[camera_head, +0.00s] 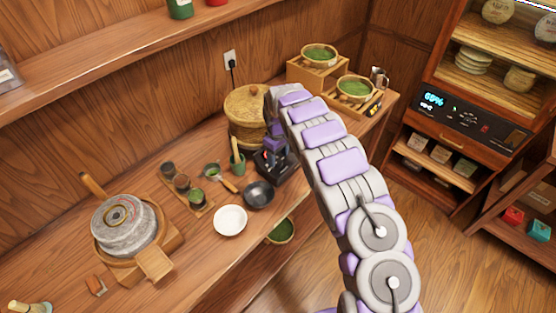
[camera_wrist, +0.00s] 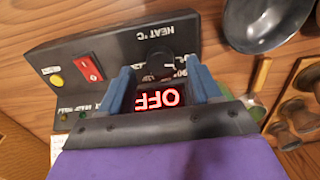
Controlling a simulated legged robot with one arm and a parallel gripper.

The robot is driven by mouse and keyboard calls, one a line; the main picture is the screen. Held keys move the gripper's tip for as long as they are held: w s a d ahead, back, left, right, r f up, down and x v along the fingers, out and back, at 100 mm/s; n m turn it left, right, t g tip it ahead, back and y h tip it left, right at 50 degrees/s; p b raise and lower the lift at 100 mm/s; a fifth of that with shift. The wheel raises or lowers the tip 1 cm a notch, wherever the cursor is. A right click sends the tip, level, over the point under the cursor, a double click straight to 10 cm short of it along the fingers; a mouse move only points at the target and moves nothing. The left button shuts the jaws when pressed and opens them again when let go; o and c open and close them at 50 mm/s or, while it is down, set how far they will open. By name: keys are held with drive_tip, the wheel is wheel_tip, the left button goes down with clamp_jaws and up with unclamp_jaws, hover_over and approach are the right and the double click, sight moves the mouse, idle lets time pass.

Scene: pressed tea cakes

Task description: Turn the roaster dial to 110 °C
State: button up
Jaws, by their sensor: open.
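The roaster's black control panel (camera_wrist: 110,55) fills the middle of the wrist view. Its dark round dial (camera_wrist: 159,64) sits below the "HEAT °C" lettering, which appears upside down. A red-lit display (camera_wrist: 158,99) reads "OFF", also upside down. My gripper (camera_wrist: 160,74) has its two blue fingers apart, one on each side of the dial. I cannot tell whether they touch it. The dial's pointer and most scale marks are hidden or too small to read. In the head view the black panel (camera_head: 285,172) stands on the counter under my gripper (camera_head: 272,160).
A red switch (camera_wrist: 88,67) and a yellow button (camera_wrist: 56,81) are on the panel. A dark bowl (camera_head: 259,195), a white bowl (camera_head: 230,220) and a green cup (camera_head: 238,164) stand close by. A woven drum (camera_head: 245,105) is behind. A stone mill (camera_head: 125,222) is at left.

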sight(278, 163)
drive_tip(key=shift+a+f, duration=0.1)
drive_tip(key=shift+f, duration=1.05)
drive_tip(key=shift+c, duration=0.3)
drive_tip(key=c, duration=1)
